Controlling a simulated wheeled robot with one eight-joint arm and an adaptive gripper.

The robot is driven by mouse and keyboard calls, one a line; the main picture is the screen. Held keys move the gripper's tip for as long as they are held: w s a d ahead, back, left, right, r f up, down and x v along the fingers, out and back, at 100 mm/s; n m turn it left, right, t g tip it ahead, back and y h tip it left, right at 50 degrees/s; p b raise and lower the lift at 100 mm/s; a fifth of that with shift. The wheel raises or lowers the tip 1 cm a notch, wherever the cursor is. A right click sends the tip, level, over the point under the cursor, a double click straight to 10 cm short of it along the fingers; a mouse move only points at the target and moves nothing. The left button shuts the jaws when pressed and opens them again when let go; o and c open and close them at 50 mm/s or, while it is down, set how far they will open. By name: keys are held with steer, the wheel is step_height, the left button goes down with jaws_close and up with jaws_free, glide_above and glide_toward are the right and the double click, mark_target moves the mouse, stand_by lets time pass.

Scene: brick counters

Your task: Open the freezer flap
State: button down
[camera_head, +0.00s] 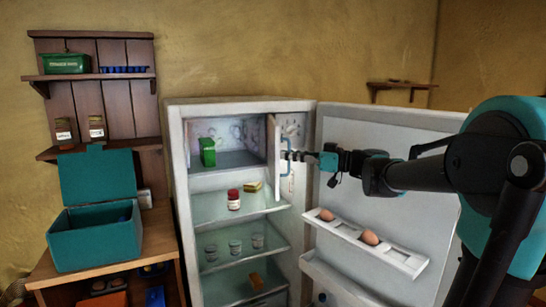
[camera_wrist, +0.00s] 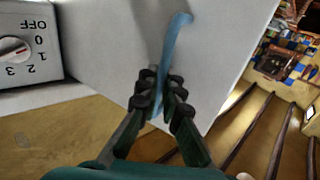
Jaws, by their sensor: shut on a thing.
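The white freezer flap (camera_head: 273,145) stands swung outward at the right side of the fridge's top compartment (camera_head: 235,160), which is open to view. Its light blue handle (camera_head: 290,170) is on the side facing my gripper. My gripper (camera_head: 291,156) reaches in from the right, past the open fridge door, and is shut on the handle. In the wrist view, the gripper's dark fingers (camera_wrist: 163,97) close around the blue handle (camera_wrist: 173,45), with the white flap (camera_wrist: 110,35) right behind it.
The fridge door (camera_head: 385,150) is wide open at the right, with eggs (camera_head: 369,237) in its rack. A green carton (camera_head: 208,152) stands in the freezer compartment. A jar (camera_head: 234,199) and glasses are on the shelves below. A dial (camera_wrist: 14,48) shows in the wrist view.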

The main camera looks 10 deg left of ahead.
steer(key=shift+w+d, duration=0.25)
steer(key=shift+d, duration=0.3)
steer(key=shift+w+d, duration=0.25)
steer(key=shift+d, duration=0.3)
steer(key=c, duration=1.9)
jaws_free()
steer(key=shift+c, duration=0.2)
steer(key=shift+d, duration=0.1)
steer(key=v, duration=0.7)
steer(key=shift+s+d, duration=0.1)
steer(key=shift+d, duration=0.05)
